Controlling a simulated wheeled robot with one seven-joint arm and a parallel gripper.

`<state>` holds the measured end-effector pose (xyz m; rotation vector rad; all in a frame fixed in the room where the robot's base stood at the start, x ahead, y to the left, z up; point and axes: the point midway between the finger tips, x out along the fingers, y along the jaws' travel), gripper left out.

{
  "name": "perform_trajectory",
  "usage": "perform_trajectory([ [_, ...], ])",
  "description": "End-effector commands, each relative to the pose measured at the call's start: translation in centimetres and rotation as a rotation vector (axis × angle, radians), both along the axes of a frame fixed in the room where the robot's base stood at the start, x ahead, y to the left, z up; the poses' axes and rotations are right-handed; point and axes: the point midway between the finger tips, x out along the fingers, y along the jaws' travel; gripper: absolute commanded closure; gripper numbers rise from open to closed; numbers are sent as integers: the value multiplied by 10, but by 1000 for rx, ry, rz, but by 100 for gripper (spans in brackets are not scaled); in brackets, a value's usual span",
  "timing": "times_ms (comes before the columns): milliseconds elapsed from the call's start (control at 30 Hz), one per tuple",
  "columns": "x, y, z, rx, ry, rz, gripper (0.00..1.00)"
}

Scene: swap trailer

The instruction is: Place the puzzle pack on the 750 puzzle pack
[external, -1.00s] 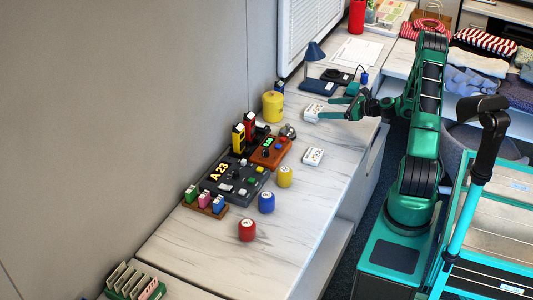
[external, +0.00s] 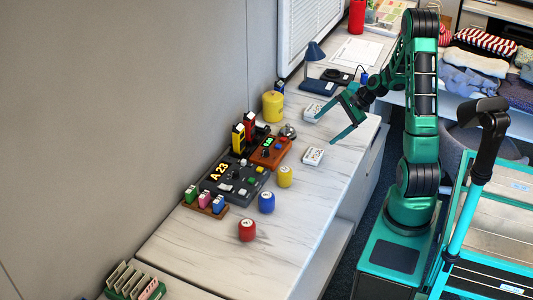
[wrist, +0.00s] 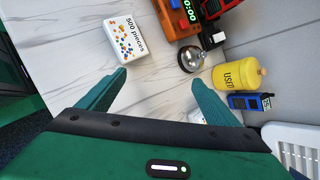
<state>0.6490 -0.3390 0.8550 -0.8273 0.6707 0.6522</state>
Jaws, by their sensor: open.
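A white puzzle pack (external: 313,156) lies flat on the counter. It appears to be the pack (wrist: 125,40) in the wrist view marked "500 pieces". A second white pack (external: 312,112) lies farther back on the counter; its label is too small to read. In the wrist view a sliver of a white pack (wrist: 197,116) shows by the right finger, mostly hidden. My gripper (external: 326,130) is open and empty above the counter, between the two packs. In the wrist view its fingertips (wrist: 160,78) point at bare counter, beside the 500 pack.
A silver bell (external: 289,131), an orange panel (external: 270,151) and a yellow canister (external: 273,106) stand left of the packs. Yellow, blue and red cylinders (external: 267,202) stand nearer. A blue lamp (external: 315,52) stands behind. The counter's front right is clear.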

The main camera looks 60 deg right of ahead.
Motion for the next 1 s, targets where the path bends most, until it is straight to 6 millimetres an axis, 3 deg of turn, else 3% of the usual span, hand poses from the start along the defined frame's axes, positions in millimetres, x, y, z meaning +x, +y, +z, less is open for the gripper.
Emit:
perform_trajectory([
  [100,-15,35,14,-163,80,213,15],
  [400,-79,97,55,-480,243,707,15],
  [800,-189,153,108,-691,340,1249,15],
  [1000,-224,165,117,-708,337,1388,15],
])
